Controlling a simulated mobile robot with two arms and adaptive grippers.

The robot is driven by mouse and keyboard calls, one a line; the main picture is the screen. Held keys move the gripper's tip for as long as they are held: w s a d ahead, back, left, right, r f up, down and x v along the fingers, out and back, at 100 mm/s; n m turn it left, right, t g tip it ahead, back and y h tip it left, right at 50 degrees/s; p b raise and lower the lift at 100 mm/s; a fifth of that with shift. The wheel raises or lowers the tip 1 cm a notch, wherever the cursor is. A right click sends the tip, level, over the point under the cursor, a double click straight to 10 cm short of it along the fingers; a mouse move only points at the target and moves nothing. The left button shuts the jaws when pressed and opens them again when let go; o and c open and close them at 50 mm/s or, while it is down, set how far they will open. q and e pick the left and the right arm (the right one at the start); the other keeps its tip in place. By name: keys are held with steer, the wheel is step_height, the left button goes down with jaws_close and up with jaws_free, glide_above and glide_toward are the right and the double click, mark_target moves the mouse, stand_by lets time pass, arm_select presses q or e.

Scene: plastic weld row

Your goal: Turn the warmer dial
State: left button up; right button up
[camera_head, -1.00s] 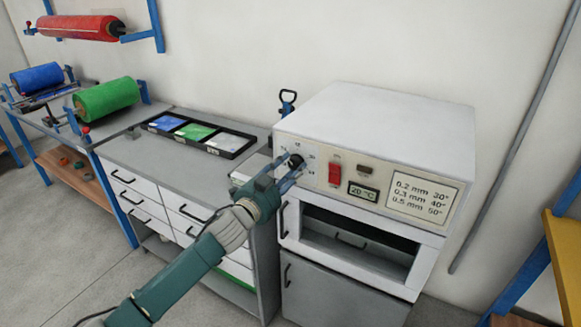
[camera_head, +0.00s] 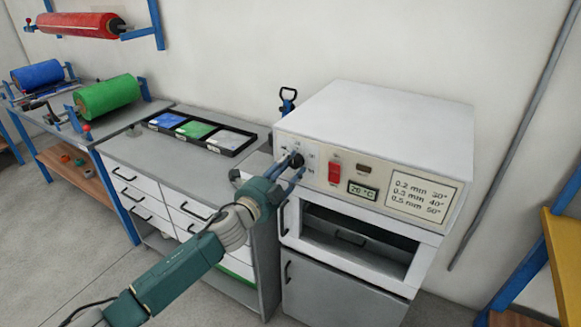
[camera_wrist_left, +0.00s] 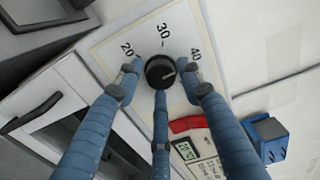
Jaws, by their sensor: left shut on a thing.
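The black warmer dial (camera_head: 297,161) is on the left of the front panel of the white warmer (camera_head: 385,125). In the left wrist view the dial (camera_wrist_left: 160,72) sits amid the marks 20, 30 and 40, its pale pointer line towards the right, on the 40 side. My left gripper (camera_head: 291,167) is shut on the dial, its blue fingers around the knob. The fingers also show in the left wrist view (camera_wrist_left: 162,88). The small display (camera_head: 362,191) reads 20 °C. My right gripper is not in view.
A red switch (camera_head: 335,173) is right of the dial, near a label (camera_head: 421,195) of thicknesses and temperatures. A black sample tray (camera_head: 240,151) lies on the bench to the left.

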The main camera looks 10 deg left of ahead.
arm_select(q)
steer(key=shift+w+a+f, duration=0.1)
steer(key=shift+a, duration=0.2)
steer(key=o, duration=1.1)
steer(key=shift+a, duration=0.1)
steer(key=shift+s, duration=0.2)
steer(key=v, duration=1.1)
steer(key=shift+s+a, duration=0.2)
steer(key=shift+s, duration=0.05)
